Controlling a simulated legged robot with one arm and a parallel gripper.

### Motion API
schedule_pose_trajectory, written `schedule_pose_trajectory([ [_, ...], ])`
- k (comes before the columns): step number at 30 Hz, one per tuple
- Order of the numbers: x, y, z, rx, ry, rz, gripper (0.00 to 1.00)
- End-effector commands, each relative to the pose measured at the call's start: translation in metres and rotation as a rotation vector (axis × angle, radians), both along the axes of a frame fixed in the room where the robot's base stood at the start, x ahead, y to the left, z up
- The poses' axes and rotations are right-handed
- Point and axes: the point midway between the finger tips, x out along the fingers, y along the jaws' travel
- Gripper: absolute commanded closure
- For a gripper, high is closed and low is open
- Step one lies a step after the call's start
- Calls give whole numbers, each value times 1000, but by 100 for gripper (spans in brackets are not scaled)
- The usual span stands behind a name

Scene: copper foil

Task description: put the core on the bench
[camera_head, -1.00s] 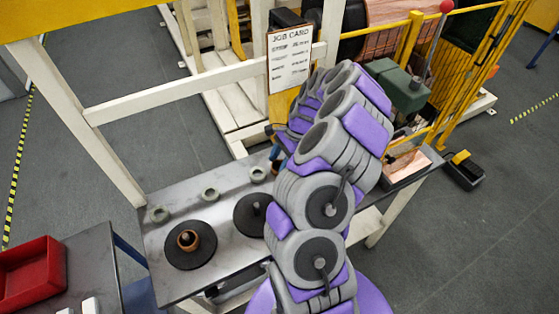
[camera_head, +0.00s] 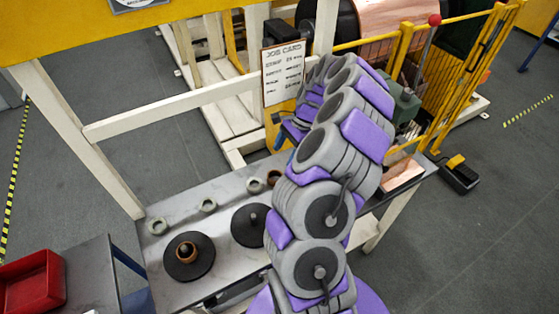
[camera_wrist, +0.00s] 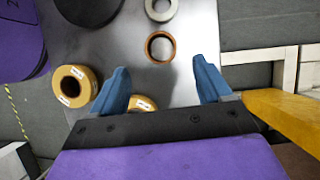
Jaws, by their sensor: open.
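The core, a short brown ring (camera_wrist: 160,46), stands on the grey metal bench (camera_wrist: 195,35), beside a pale ring (camera_wrist: 160,8). It also shows in the head view (camera_head: 273,178), partly hidden by my arm. My gripper (camera_wrist: 162,84) is open, with its two blue fingers apart and nothing between the tips. The core is beyond the fingertips and is not touched in the wrist view. In the head view my gripper is mostly hidden by my arm. Another brown ring (camera_head: 187,252) sits on a black disc's spindle on the bench.
Pale rings (camera_head: 208,205) line the bench's back. A second black disc (camera_head: 250,226) has a bare spindle. Tan rolls (camera_wrist: 75,86) lie close to my left finger. A job card (camera_head: 283,74) hangs behind; a red bin (camera_head: 32,281) is at lower left.

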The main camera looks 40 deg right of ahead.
Motion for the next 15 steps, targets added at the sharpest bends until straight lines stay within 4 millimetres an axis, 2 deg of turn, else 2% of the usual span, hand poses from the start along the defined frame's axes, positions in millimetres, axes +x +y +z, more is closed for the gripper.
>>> schedule_pose_trajectory([
  [1,0,-5,10,-4,-3,-2,22],
  [6,-2,-14,27,-2,-1,-1,22],
  [15,-3,-16,33,-1,-1,0,22],
])
